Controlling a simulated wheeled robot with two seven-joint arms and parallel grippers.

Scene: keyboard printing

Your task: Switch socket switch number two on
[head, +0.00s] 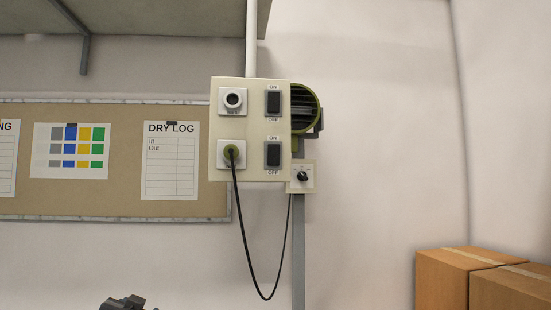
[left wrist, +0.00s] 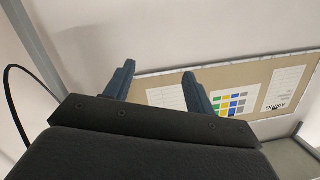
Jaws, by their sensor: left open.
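A cream socket panel (head: 251,168) is on the wall right of centre in the head view. It has two sockets on the left and two dark rocker switches on the right, marked ON above and OFF below. The upper switch (head: 273,102) is beside an empty socket (head: 232,100). I cannot tell either rocker's position. My left gripper (left wrist: 158,85) is open and empty in the left wrist view. In the head view a part of it (head: 123,303) shows at the bottom edge, below and left of the panel.
A black cable (head: 249,268) hangs from the plug in a loop below the panel. A round green-rimmed fan (head: 305,107) and a small dial box (head: 301,176) are just right of it. A pinboard (head: 120,195) is left. Cardboard boxes (head: 442,280) stand lower right.

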